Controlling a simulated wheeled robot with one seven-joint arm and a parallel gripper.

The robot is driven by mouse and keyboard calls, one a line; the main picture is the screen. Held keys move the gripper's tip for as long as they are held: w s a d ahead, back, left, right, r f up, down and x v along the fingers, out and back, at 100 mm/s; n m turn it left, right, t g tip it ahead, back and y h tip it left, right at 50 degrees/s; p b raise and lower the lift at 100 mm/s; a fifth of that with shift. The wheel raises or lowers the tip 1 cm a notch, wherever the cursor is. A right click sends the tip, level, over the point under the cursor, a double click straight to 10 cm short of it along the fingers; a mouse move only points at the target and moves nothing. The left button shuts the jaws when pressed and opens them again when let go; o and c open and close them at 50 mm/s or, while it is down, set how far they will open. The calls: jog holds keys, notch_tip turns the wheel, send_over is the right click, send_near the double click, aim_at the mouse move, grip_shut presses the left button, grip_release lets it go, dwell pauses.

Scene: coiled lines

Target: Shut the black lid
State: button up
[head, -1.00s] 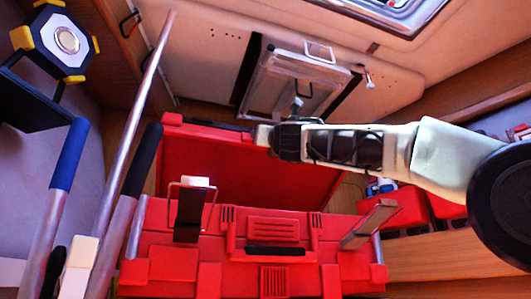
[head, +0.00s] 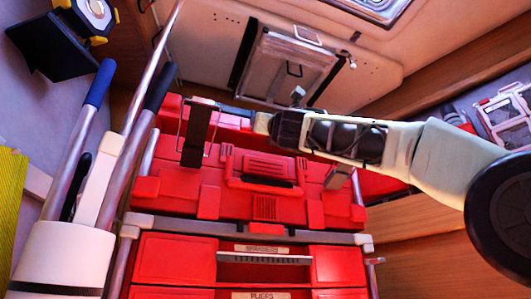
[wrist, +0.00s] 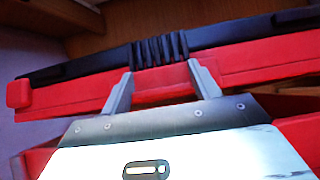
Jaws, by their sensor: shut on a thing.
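The black lid (wrist: 90,65) belongs to a red toolbox (head: 225,195). In the wrist view its black top edge with a ribbed grip (wrist: 160,50) runs above a red band. In the head view the lid (head: 172,108) stands partly open behind the toolbox front, with its red side showing. My gripper (wrist: 162,70) is shut on the lid at the ribbed grip; its two grey fingers reach either side of it. In the head view my gripper (head: 262,122) is at the lid's top edge and hides part of it.
Below the toolbox is a red drawer unit (head: 175,262) with labelled drawers. At left, a white bin (head: 65,255) holds long-handled tools beside the toolbox. A black and yellow lamp (head: 95,12) stands at upper left. A wall panel (head: 285,68) is behind. Two latches (head: 196,135) stick up from the toolbox front.

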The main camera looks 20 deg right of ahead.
notch_tip(320, 180, down, 6)
jog(key=b, duration=0.4)
jog(key=shift+a+r, duration=0.15)
jog(key=shift+r, duration=0.05)
jog(key=shift+w+a+f+b, duration=0.1)
jog(key=shift+w+f+b, duration=0.05)
jog(key=shift+f+b, duration=0.6)
jog(key=o, duration=1.3)
jog(key=shift+o, duration=0.4)
jog(key=shift+s, duration=0.25)
jog(key=shift+w+r, duration=0.1)
jog(key=shift+w, duration=0.15)
